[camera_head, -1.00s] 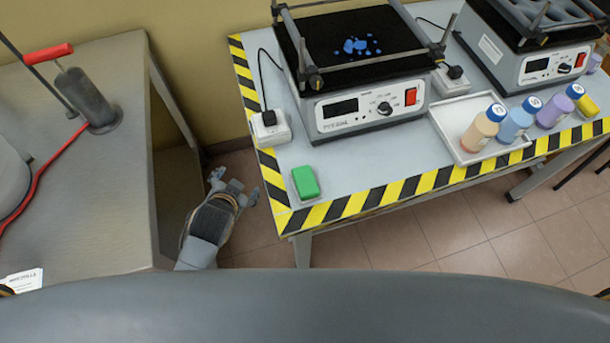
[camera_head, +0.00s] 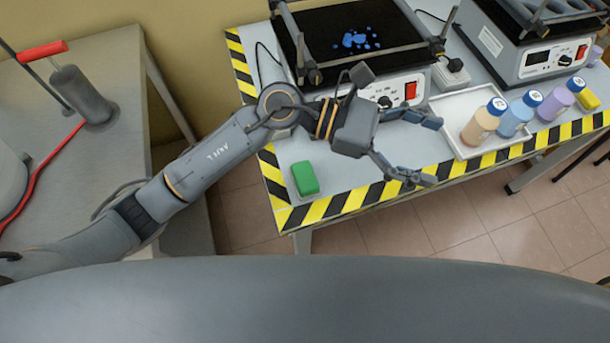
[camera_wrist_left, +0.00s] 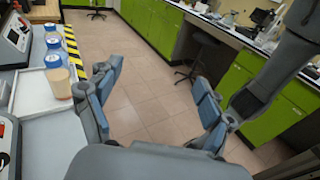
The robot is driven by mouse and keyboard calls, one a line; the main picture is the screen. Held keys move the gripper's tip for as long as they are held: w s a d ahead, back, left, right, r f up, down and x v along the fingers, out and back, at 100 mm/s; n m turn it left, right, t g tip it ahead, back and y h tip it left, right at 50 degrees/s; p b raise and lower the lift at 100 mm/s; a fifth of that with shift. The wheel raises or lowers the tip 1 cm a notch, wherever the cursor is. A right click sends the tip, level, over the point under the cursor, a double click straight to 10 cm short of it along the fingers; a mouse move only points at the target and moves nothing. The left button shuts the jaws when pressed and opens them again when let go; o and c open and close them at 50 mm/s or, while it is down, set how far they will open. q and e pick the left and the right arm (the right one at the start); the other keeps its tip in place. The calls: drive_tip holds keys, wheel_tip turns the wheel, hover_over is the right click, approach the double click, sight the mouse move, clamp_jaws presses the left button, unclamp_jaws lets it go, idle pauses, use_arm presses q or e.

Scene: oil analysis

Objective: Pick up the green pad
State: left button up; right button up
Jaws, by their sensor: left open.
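The green pad (camera_head: 305,178) lies flat near the left front corner of the table with the yellow and black striped edge. My left gripper (camera_head: 432,152) is open and empty. It is over the front part of the table, to the right of the pad, with its fingers pointing right towards the bottles. In the left wrist view my left gripper (camera_wrist_left: 158,105) shows two spread fingers with only floor between them. The pad is not in the left wrist view. My right gripper is in neither view.
A shaker device (camera_head: 350,50) stands behind the pad, with a second device (camera_head: 530,45) to its right. Several bottles, one orange (camera_head: 483,125), stand on and beside a white tray (camera_head: 455,110). A grey bench (camera_head: 130,90) with a red-handled tool stands left.

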use_arm(q)
wheel_tip(320, 180, down, 5)
drive_tip(key=a+m+y, duration=0.2)
drive_tip(key=m+y, duration=0.2)
drive_tip(key=m+t+y, duration=0.5)
drive_tip(key=m+y, duration=0.1)
drive_tip(key=y, duration=0.6)
approach(305, 176)
wheel_tip(305, 176, down, 5)
drive_tip(key=shift+w+f+p, duration=0.1)
drive_tip(key=shift+p, duration=0.55)
wheel_tip(305, 176, down, 5)
drive_tip(key=shift+d+r+p, duration=0.1)
drive_tip(key=shift+p, duration=0.7)
drive_tip(key=shift+f, duration=0.25)
drive_tip(key=c, duration=1.2)
